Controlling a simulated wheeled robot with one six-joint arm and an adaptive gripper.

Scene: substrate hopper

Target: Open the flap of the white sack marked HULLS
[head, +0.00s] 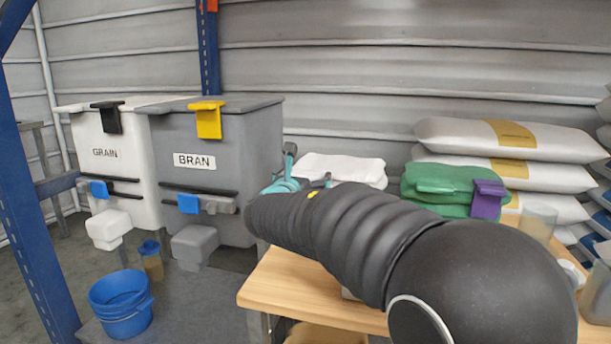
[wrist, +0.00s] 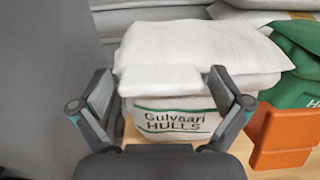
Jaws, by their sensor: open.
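The white HULLS sack (wrist: 190,45) lies in the middle of the wrist view, its label (wrist: 172,121) facing me. Its flap (wrist: 165,80) is folded down over the upper front, its lower edge just above the label. In the head view the sack (head: 345,168) shows on the table behind my arm, its front hidden. My gripper (wrist: 165,101) is open, one finger on each side of the flap and apart from each other. Nothing is held; whether a finger touches the cloth I cannot tell. In the head view my gripper (head: 287,180) is partly hidden by my arm.
A green sack (wrist: 298,62) with an orange clip (wrist: 283,145) lies close on the right. A purple clip (head: 487,198) sits on the green pile in the head view. White sacks (head: 510,140) are stacked behind. The wooden table (head: 290,290) is bare at its front left. A grey BRAN bin (head: 225,135) stands left.

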